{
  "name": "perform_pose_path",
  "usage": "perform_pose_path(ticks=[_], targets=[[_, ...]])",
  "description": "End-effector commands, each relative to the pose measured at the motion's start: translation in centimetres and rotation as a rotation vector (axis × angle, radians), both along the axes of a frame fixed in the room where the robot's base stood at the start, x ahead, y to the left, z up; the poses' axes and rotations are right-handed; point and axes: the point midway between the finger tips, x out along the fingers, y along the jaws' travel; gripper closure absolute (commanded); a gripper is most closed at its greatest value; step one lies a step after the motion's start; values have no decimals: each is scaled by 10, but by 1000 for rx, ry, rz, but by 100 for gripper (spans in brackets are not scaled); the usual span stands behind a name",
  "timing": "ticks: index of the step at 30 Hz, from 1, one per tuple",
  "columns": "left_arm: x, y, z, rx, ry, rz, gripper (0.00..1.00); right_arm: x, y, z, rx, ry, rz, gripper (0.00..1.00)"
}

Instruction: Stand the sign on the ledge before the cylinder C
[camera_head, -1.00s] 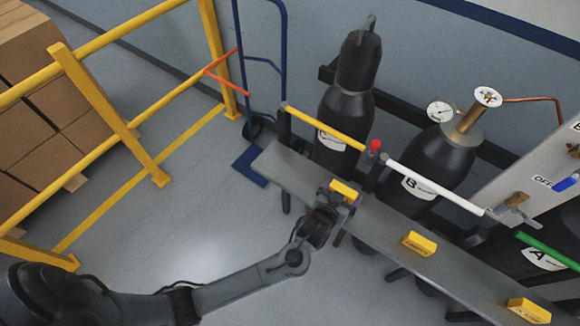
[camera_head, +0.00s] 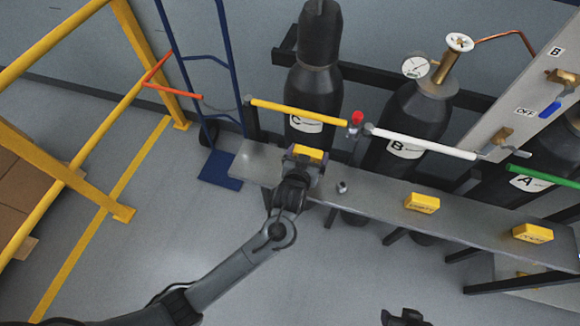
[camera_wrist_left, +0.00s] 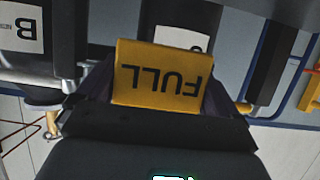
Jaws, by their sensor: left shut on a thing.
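My left gripper (camera_head: 302,160) is shut on a yellow sign (camera_head: 308,154) at the ledge (camera_head: 380,195), in front of cylinder C (camera_head: 313,88). In the left wrist view the sign (camera_wrist_left: 160,80) fills the middle, with FULL upside down in the picture. It partly covers the white label (camera_wrist_left: 181,38) of the cylinder behind. I cannot tell whether the sign's base touches the ledge. A dark part at the bottom edge of the head view looks like my right gripper (camera_head: 404,317); its jaws are not clear.
Two more yellow signs, one in the middle (camera_head: 422,203) and one at right (camera_head: 532,233), stand on the ledge. A small grey knob (camera_head: 342,187) sits nearer. A yellow bar (camera_head: 300,112) crosses cylinder C. A blue hand truck (camera_head: 220,168) stands left of the ledge.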

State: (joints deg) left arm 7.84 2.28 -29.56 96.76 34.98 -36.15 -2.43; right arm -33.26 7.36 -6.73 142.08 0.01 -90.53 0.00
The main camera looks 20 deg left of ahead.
Motion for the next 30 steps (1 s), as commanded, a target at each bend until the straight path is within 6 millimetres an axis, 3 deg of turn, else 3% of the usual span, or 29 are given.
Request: perform_pose_path(ticks=[3, 9, 16, 24, 30], targets=[[-6, 22, -15, 3, -1, -1, 37, 0, 3, -6, 9, 0, 0, 51], [-12, 44, -27, 2, -2, -2, 37, 0, 4, -9, 12, 0, -3, 51], [-13, 49, -34, -1, -1, -2, 37, 0, 4, -11, 12, 0, -4, 51], [-14, 49, -67, 1, -1, -1, 37, 0, 4, -22, 12, 0, -4, 51], [-13, 48, -69, -2, -3, -2, 37, 0, 3, -22, 11, 0, -4, 51]])
